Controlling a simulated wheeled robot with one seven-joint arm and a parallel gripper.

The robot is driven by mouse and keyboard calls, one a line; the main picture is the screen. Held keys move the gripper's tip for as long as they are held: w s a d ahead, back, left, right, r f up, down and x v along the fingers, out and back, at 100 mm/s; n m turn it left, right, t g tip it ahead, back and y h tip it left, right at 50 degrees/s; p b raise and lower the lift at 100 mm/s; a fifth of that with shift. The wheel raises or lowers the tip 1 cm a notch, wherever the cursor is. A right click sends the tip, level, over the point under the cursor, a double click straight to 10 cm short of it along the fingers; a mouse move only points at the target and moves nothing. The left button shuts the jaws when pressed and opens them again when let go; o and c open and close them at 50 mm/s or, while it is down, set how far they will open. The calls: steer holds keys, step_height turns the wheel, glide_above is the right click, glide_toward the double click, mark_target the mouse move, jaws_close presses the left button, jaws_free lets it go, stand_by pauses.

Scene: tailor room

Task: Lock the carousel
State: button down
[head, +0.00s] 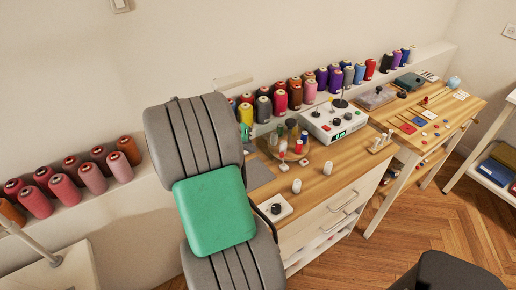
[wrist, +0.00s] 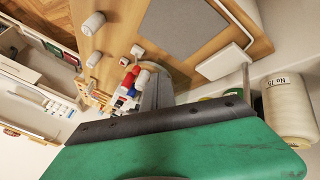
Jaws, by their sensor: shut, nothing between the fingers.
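The carousel, a round stand with red, white and dark spools (head: 289,143), stands on the wooden worktop, left of the white control box. Several of its small red, blue and white spools (wrist: 130,80) show in the wrist view, partly hidden by my gripper. My gripper (wrist: 157,82) shows there as grey fingers beyond a dark bar and green body; it is shut and empty. Its fingers appear beside the spools, but I cannot tell whether they touch. In the head view my grey and green arm hides the gripper. I cannot make out a lock on the carousel.
The white control box (head: 334,122) with black knobs stands right of the carousel. Two white spools (head: 297,185) stand in front. A white plate with a black knob (head: 276,208) lies near the front edge. A grey mat (wrist: 185,30) lies on the worktop. Thread cones line the wall ledge.

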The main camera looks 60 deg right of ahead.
steer(key=x, duration=0.7)
steer(key=shift+s+d+f+p, duration=0.1)
steer(key=shift+s+f+p, duration=0.05)
steer(key=shift+f+p, duration=0.15)
steer(key=s+d, duration=0.1)
steer(key=s+d+p, duration=0.1)
steer(key=s, duration=0.1)
steer(key=shift+s+d+r, duration=0.1)
steer(key=shift+s+r, duration=0.1)
